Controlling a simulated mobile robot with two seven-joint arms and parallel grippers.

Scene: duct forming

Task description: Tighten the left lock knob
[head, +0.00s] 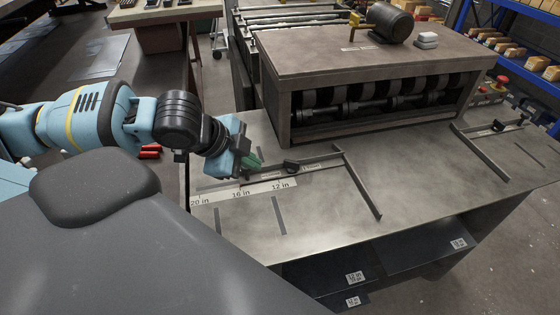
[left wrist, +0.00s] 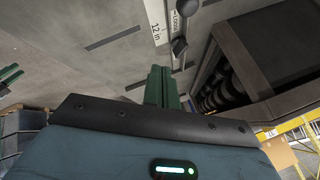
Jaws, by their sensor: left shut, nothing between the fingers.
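The left lock knob (head: 290,166) is a small black knob on the left guide of the metal table, next to a printed label. In the left wrist view the dark knob (left wrist: 179,46) lies beyond my fingertips, beside the white scale. My left gripper (head: 255,162) has green fingers and is just left of the knob, apart from it. In the left wrist view its green fingers (left wrist: 162,85) are together and hold nothing. My right gripper is not seen in the head view.
The roller machine (head: 370,60) stands behind the knob. An angled metal fence (head: 362,187) lies right of it. A second dark knob (head: 498,126) sits on the right guide. The inch scale (head: 245,192) lies in front. The table's middle is clear.

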